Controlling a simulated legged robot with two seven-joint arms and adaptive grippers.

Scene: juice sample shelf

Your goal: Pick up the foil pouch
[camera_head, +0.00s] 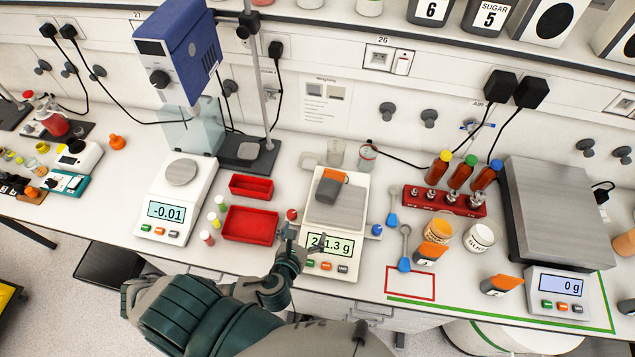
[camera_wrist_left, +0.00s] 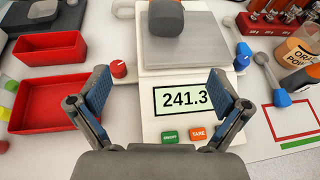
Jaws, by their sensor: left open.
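A grey pouch-like item with an orange end (camera_head: 328,185), probably the foil pouch, lies on the steel pan of the middle scale (camera_head: 331,271). It also shows at the top of the left wrist view (camera_wrist_left: 166,22), partly cut off by the frame edge. My left gripper (camera_head: 298,243) is at the front of this scale, over its display side. In the left wrist view its fingers (camera_wrist_left: 158,85) are spread wide with nothing between them, and the pouch lies beyond the fingertips. The display reads about 241.3 g. My right gripper is not in view.
Red trays (camera_head: 249,224) lie left of the scale. A stand with a blue device (camera_head: 177,45) rises behind left.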

